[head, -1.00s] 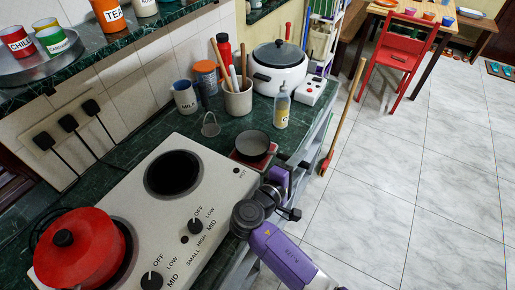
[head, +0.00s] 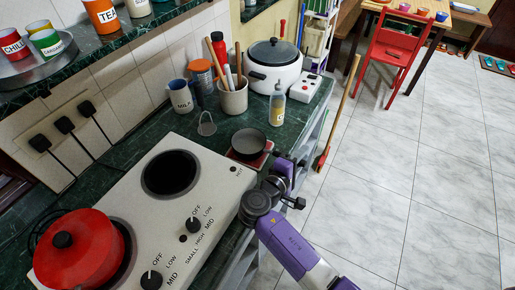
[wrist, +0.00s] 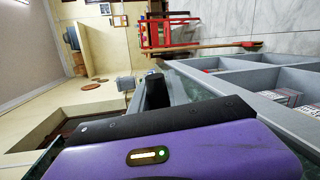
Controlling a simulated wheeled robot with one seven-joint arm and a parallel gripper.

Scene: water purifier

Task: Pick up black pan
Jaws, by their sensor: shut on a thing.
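The black pan (head: 249,142) is small and dark grey, and sits on or just above a red square base (head: 238,158) on the green counter, right of the cooktop. It looks about level. My gripper (head: 276,166) is at the pan's near right side, at the counter edge, and is shut on the pan's handle, which is mostly hidden by the gripper. In the wrist view my gripper's purple body fills the lower part, and a dark rounded piece (wrist: 155,82) shows just beyond it; I cannot tell whether it is the handle.
A white cooktop (head: 130,205) with a red pot (head: 75,255) stands at left. A yellow bottle (head: 277,108), a white cooker (head: 275,68) and a utensil crock (head: 233,98) stand behind the pan. A broom (head: 340,110) leans beside the counter.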

